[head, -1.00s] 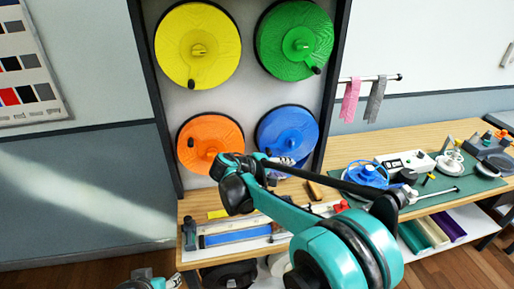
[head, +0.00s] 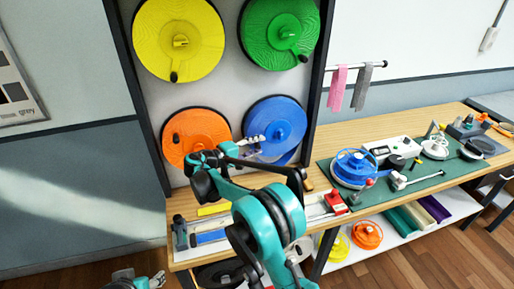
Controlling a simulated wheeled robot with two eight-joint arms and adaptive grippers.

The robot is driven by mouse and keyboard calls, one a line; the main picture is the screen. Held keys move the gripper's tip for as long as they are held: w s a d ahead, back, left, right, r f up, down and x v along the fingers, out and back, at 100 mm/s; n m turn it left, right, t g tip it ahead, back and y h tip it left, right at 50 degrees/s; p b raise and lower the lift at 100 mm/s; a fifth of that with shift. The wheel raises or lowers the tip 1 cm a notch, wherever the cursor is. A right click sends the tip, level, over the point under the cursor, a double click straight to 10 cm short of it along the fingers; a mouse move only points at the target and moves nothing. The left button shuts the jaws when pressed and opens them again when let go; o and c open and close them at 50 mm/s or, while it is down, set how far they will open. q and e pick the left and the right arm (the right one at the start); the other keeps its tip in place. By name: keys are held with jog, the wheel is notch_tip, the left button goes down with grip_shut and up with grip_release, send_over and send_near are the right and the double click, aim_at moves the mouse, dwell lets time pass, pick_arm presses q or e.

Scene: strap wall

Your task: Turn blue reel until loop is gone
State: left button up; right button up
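The blue reel (head: 285,117) hangs at the lower right of the wall panel. A piece of blue strap (head: 288,157) shows below its lower edge; I cannot make out how much of a loop it forms. My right gripper (head: 258,141) is at the left, lower part of the reel's face. Its pale fingers are at the reel, but they are too small to show whether they are shut on the crank, which is hidden there. My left gripper (head: 150,281) is low at the bottom edge, partly cut off, away from the reel.
Yellow (head: 155,42), green (head: 270,45) and orange (head: 195,128) reels share the panel (head: 225,85). A wooden bench (head: 400,130) below holds a green mat (head: 433,170) with a blue spool (head: 352,168) and tools. Pink and grey straps hang from a rod at right.

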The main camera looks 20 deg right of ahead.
jog(key=shift+w+d, duration=0.15)
jog(key=shift+d, duration=0.15)
grip_shut()
